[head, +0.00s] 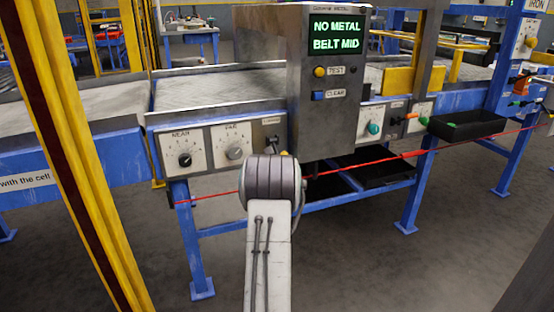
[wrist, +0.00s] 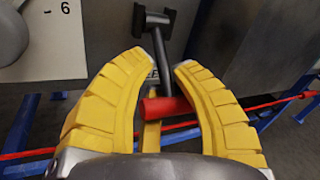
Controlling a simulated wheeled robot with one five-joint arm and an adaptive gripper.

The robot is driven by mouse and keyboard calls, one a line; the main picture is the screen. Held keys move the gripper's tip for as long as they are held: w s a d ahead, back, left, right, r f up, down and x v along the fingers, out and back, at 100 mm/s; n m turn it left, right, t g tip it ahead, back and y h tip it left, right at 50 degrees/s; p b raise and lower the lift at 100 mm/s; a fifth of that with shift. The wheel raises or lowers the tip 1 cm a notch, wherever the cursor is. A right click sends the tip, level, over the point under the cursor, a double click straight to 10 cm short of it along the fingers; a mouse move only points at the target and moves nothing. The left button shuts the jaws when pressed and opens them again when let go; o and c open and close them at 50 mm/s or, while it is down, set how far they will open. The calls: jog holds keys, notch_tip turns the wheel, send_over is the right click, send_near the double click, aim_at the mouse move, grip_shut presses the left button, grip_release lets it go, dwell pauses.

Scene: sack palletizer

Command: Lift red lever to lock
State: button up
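The lever (wrist: 166,66) shows in the wrist view as a black arm hanging from a pivot bracket at the top, with a red cylindrical grip (wrist: 166,109) at its lower end. My gripper (wrist: 163,63) has two yellow fingers, parted on either side of the lever's arm. The red grip lies crosswise between the fingers, nearer the palm than the tips. I cannot tell whether the fingers touch it. In the head view, my arm hides the red grip and most of the gripper; a small dark part of the lever's mount (head: 272,141) shows above it.
The belt machine (head: 220,88) has a panel with two dials (head: 207,146) left of the lever. A grey cabinet's screen (head: 336,36) reads "NO METAL BELT MID". A red cord (head: 390,158) runs across the front. A yellow post (head: 75,150) stands at the left.

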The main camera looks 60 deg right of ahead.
grip_shut()
jog(key=shift+r, duration=0.1)
